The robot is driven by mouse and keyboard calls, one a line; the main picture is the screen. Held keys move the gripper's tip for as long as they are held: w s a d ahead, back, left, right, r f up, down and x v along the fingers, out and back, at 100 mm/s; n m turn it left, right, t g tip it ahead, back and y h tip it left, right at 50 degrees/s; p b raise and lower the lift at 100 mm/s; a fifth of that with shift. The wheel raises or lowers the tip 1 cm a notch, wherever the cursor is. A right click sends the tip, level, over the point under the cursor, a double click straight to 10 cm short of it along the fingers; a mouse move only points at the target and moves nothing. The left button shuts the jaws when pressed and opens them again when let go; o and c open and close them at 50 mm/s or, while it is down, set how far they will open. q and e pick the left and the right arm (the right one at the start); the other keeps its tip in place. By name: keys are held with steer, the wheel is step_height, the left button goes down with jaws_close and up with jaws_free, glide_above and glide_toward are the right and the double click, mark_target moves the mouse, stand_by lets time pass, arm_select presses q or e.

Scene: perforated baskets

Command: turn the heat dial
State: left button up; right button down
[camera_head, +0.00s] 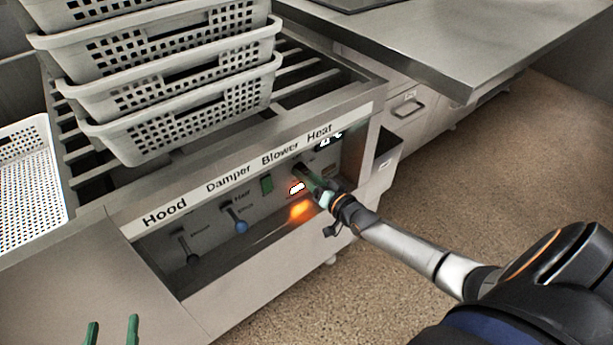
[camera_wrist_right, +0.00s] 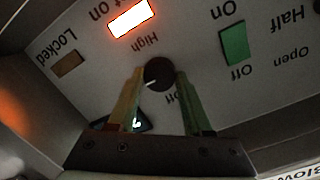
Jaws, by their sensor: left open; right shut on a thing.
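The heat dial (camera_wrist_right: 159,73) is a round black knob with a white mark on the control panel. In the right wrist view its mark points left and slightly down, with "High" and "Off" printed near it. My right gripper (camera_wrist_right: 161,80) is shut on the dial, one finger on each side.
A lit red indicator (camera_head: 296,187) and a green switch (camera_head: 267,184) sit beside the dial. Two levers, one blue-tipped (camera_head: 239,224), are further left. Stacked perforated baskets (camera_head: 190,112) stand on the slatted top above. A metal counter (camera_head: 470,50) is behind; open floor lies right.

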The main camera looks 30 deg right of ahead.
steer(key=shift+c, duration=1.6)
jaws_free()
steer(key=shift+s, duration=0.1)
arm_select(q)
steer(key=s+f+n+g+y+p, duration=0.1)
steer(key=s+f+g+p, duration=0.2)
steer(key=s+f+g, duration=0.3)
step_height(320, 180, down, 6)
steer(key=shift+s+d+r+n+p, duration=0.2)
steer(key=shift+s+d+n+p, duration=0.15)
steer(key=shift+s, duration=0.3)
arm_select(e)
steer(key=s+d+r, duration=0.1)
steer(key=s, duration=1.1)
steer(key=shift+r, duration=0.2)
steer(key=shift+s, duration=0.15)
